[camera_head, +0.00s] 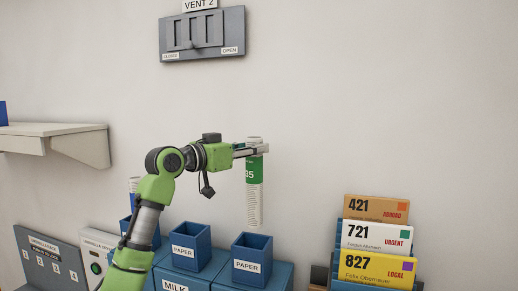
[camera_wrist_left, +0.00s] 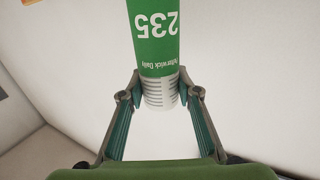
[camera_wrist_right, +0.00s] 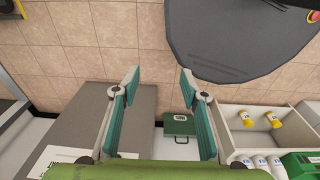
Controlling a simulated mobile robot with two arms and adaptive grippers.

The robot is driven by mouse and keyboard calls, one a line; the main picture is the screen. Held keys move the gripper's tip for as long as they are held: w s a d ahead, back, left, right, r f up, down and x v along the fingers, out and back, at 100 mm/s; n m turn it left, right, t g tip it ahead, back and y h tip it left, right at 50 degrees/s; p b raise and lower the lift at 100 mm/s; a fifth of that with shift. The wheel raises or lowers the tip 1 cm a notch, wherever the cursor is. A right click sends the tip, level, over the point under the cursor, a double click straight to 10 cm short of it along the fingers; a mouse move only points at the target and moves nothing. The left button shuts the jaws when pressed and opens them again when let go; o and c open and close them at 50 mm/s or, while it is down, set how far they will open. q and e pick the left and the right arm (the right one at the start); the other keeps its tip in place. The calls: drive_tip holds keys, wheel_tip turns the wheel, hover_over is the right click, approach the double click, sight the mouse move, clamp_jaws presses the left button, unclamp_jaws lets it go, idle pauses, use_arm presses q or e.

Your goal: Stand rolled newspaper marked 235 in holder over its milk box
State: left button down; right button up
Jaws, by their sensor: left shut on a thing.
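My left gripper (camera_head: 256,149) is shut on the upper part of a rolled newspaper (camera_head: 254,190), white with a green band. The left wrist view shows "235" on the band (camera_wrist_left: 157,30). The roll hangs upright, its lower end above the right blue PAPER holder (camera_head: 252,267) and apart from it. The middle PAPER holder (camera_head: 184,253) looks empty. A third holder, partly behind my arm, has a roll (camera_head: 134,184) in it. A milk box (camera_head: 176,285) labelled MILK is under the middle holder; box numbers are out of view. My right gripper (camera_wrist_right: 158,82) is open and empty.
A rack of cards 421 (camera_head: 376,208), 721 and 827 stands right of the holders. A shelf (camera_head: 60,130) is at left, and a vent panel (camera_head: 202,34) is high on the wall. The right wrist view shows a green case (camera_wrist_right: 180,127) and a tray with bottles (camera_wrist_right: 258,122).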

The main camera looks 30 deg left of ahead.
use_arm(q)
drive_tip(key=s+f+b, duration=0.2)
drive_tip(key=b, duration=0.4)
hover_over(248, 197)
drive_tip(key=w, duration=0.1)
wheel_tip(248, 197, down, 5)
drive_tip(key=shift+d+f, duration=0.1)
drive_tip(key=shift+d, duration=0.05)
wheel_tip(248, 197, down, 3)
drive_tip(key=b, duration=0.3)
drive_tip(key=shift+w+f, duration=0.1)
drive_tip(key=shift+f+b, duration=1.05)
drive_tip(key=shift+f, duration=0.4)
use_arm(e)
wheel_tip(248, 197, down, 12)
drive_tip(key=s, duration=0.2)
drive_tip(key=shift+a+r, duration=0.25)
drive_tip(key=shift+a, duration=0.05)
use_arm(q)
drive_tip(key=c, duration=1.4)
unclamp_jaws()
drive_tip(key=shift+c, duration=0.2)
use_arm(e)
drive_tip(key=shift+a, duration=0.1)
drive_tip(key=shift+w+a, duration=0.1)
use_arm(q)
drive_tip(key=v, duration=1.2)
